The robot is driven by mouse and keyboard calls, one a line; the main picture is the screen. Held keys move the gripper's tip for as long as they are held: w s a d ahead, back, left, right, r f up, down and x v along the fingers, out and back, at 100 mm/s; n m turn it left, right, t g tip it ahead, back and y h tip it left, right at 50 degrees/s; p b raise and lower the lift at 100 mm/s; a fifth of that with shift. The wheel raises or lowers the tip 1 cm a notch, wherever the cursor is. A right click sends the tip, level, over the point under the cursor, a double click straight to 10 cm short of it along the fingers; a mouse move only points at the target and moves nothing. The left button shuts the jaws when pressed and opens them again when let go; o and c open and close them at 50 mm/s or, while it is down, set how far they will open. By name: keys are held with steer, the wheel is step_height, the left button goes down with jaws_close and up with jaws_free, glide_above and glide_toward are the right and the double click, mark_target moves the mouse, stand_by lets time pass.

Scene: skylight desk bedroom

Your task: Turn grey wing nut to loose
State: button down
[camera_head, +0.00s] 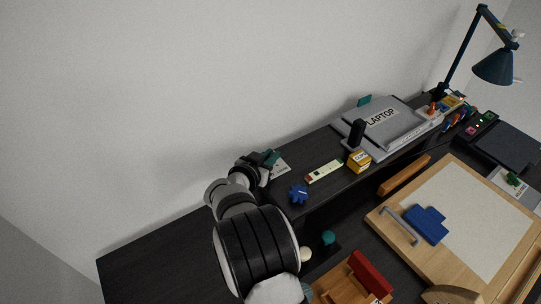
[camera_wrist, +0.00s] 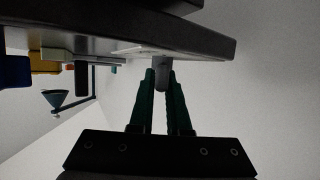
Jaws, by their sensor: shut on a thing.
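The grey wing nut (camera_wrist: 162,78) shows in the wrist view as a small grey piece between the two teal fingers. My gripper (camera_wrist: 161,80) is shut on it, with a finger on each side, at the edge of the dark shelf. In the head view my gripper (camera_head: 270,158) is at the back of the shelf beside a small white plate (camera_head: 281,170) with print on it. The wing nut is hidden there behind my wrist and fingers. How far it is turned cannot be told.
On the dark shelf to the right are a blue knob (camera_head: 298,195), a pale strip (camera_head: 324,171), a yellow box (camera_head: 359,163) and a laptop (camera_head: 392,125). The wall (camera_head: 150,100) is close behind. The shelf's left end (camera_head: 150,262) is clear.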

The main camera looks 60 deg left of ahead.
steer(key=shift+w+n+g+y, duration=0.1)
steer(key=shift+n+g+y, duration=0.8)
steer(key=shift+n+y, duration=0.3)
steer(key=shift+a+n+g+y, duration=0.1)
steer(key=shift+n+g+y, duration=0.7)
steer(key=shift+n+g, duration=0.15)
steer(key=c, duration=0.9)
jaws_free()
steer(key=v, duration=1.6)
